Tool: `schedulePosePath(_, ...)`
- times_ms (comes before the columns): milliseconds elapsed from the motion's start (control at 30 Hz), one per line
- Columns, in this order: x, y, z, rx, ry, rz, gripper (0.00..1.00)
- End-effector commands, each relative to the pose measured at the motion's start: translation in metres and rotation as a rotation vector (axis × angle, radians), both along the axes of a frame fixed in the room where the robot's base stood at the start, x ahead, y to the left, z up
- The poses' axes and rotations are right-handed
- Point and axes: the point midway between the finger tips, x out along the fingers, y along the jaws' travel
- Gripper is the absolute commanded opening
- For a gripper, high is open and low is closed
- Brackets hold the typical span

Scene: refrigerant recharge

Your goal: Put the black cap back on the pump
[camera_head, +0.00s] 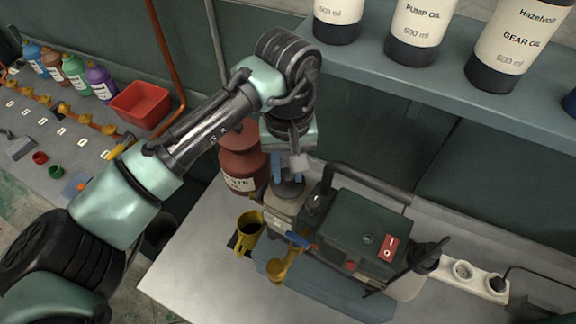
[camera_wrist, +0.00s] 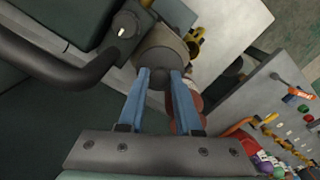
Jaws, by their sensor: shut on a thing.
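The pump (camera_head: 352,232) is a dark green unit with a black handle and a red switch, standing on the bench. At its left end is a beige-grey cylindrical part (camera_head: 281,212), which also shows in the wrist view (camera_wrist: 172,48). My gripper (camera_head: 285,170) points down over this part, its blue fingers shut on the black cap (camera_head: 288,187). In the wrist view the cap (camera_wrist: 157,77) is a dark round knob between the fingertips. The cap is right at the top of the cylinder; I cannot tell whether it is fully seated.
A red-brown bottle (camera_head: 238,165) stands just left behind the pump. A shelf (camera_head: 445,85) with oil bottles hangs behind. A power strip (camera_head: 470,275) lies at right. The bench's front left is clear.

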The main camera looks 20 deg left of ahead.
Motion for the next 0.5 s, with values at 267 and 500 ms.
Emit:
schedulePosePath(267, 0.0000, 0.0000, -0.0002, 0.000, 0.000, 0.000, 0.00)
schedulePosePath(500, 0.0000, 0.0000, -0.0002, 0.000, 0.000, 0.000, 0.68)
